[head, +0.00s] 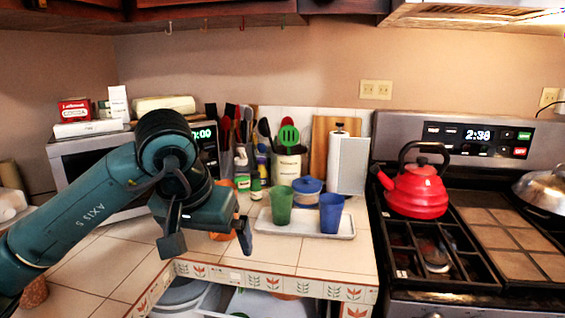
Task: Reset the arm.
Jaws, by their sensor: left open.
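My left arm comes in from the left over the tiled counter. Its gripper (208,240) points down and towards the front, above the counter's inner corner, with its two fingers apart. I see nothing between the fingers. The gripper stands left of the tray with cups and looks clear of it. It hides part of the counter and an orange item behind it. My right gripper is not in view.
A green cup (281,205) and a blue cup (331,213) stand on a white tray (306,229). A red kettle (414,190) sits on the stove at right. A microwave (90,159) is behind my arm. Below the counter is an open drawer or shelf (265,303).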

